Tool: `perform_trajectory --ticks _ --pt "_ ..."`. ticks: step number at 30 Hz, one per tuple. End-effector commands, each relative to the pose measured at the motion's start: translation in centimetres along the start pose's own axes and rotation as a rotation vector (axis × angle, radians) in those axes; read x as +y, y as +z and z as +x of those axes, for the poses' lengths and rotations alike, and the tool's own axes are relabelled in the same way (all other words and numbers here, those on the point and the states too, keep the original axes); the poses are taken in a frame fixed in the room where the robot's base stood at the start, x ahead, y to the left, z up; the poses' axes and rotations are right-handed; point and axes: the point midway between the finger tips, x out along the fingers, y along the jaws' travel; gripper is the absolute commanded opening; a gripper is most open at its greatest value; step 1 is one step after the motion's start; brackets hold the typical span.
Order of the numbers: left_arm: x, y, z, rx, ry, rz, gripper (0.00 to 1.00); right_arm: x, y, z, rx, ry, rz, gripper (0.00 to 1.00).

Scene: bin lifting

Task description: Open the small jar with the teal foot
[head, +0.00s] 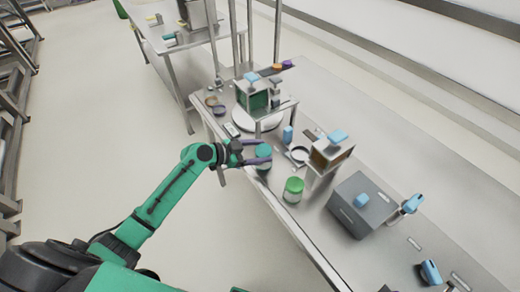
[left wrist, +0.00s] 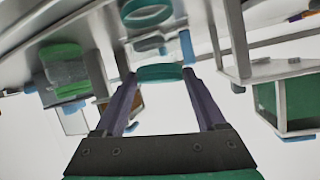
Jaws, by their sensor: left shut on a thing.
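The small jar (head: 263,158) stands near the left edge of the long table, with a teal top and a teal band at its base. My left gripper (head: 259,152) reaches it from the left, its purple fingers on either side of the top. In the left wrist view, which is upside down, the fingers close on the teal lid (left wrist: 160,73). The teal foot (left wrist: 147,15) shows beyond, on the table side. The clear body between is hard to make out; I cannot tell whether the lid is seated. My right gripper is not recognisable in view.
A jar with a green lid (head: 293,188) stands close by, towards the front. A blue bottle (head: 288,134), a round dish (head: 300,154) and a framed box (head: 331,152) are to the right. A grey bin (head: 361,205) stands farther right. A green-windowed device (head: 257,98) is behind.

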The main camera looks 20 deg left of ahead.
Motion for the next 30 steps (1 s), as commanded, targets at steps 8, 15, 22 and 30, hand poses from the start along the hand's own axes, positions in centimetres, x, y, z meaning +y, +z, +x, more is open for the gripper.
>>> perform_trajectory --ticks 8,15,22,30 --pt "0.0 0.3 0.1 0.001 0.000 0.001 0.13 -0.2 0.0 0.3 0.001 -0.003 0.000 1.00" --pt "0.1 0.5 0.2 0.001 0.000 0.001 0.96 -0.2 0.0 0.7 0.001 -0.003 0.000 1.00" --pt "0.1 0.5 0.2 0.001 0.000 0.001 1.00 -0.2 0.0 0.7 0.001 -0.003 0.000 1.00" --pt "0.1 1.1 -1.8 -0.003 -0.001 0.004 1.00 -0.2 0.1 1.2 0.001 -0.002 0.000 1.00"
